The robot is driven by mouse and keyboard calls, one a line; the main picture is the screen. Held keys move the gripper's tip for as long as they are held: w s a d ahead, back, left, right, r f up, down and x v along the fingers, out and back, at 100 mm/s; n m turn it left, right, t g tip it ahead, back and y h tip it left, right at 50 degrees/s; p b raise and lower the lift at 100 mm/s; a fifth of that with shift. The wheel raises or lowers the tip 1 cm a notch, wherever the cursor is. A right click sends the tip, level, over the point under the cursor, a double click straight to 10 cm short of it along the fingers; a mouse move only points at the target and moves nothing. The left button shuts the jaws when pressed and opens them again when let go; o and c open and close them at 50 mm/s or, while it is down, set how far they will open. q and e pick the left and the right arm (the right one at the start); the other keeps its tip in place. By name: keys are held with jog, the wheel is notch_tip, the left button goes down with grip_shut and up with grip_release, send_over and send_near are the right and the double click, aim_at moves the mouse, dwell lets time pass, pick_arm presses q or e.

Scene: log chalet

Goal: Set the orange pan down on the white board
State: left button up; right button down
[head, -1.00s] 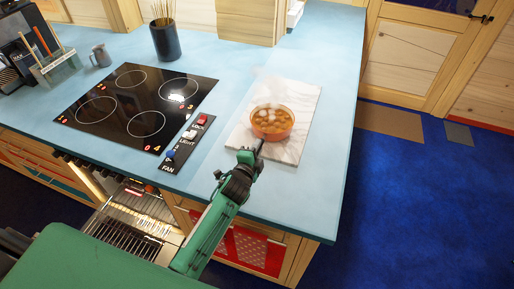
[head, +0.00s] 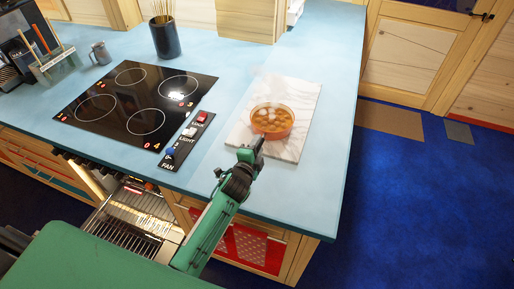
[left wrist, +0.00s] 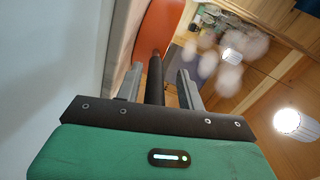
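The orange pan (head: 271,122), with round pieces in brownish liquid, sits upright on the white board (head: 302,107), a marbled slab on the blue counter. Steam rises from it. My left gripper (head: 257,147) is at the pan's near side, over the board's near edge. In the left wrist view the pan's orange side (left wrist: 158,28) is at the top and its dark handle (left wrist: 155,80) runs between my two fingers (left wrist: 160,88). There is a gap on each side of the handle, so the gripper is open around it. My right gripper is not in view.
A black cooktop (head: 137,107) with a switch panel (head: 187,141) lies left of the board. A dark utensil pot (head: 165,38) and a grey mug (head: 100,54) stand behind. An open oven with a rack (head: 128,228) is below the counter. Blue counter is clear around the board.

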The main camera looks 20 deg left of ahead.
pick_arm(q)
jog(key=shift+o, duration=0.3)
jog(key=shift+s+f, duration=0.15)
jog(key=shift+f, duration=0.25)
jog(key=s+b, duration=0.1)
jog(key=s, duration=0.3)
jog(key=s+r+b, duration=0.1)
jog(key=s, duration=0.3)
jog(key=s+r+b, duration=0.1)
jog(key=s, duration=0.3)
jog(key=shift+s+a, duration=0.25)
jog(key=shift+s+r, duration=0.2)
jog(key=shift+s, duration=0.35)
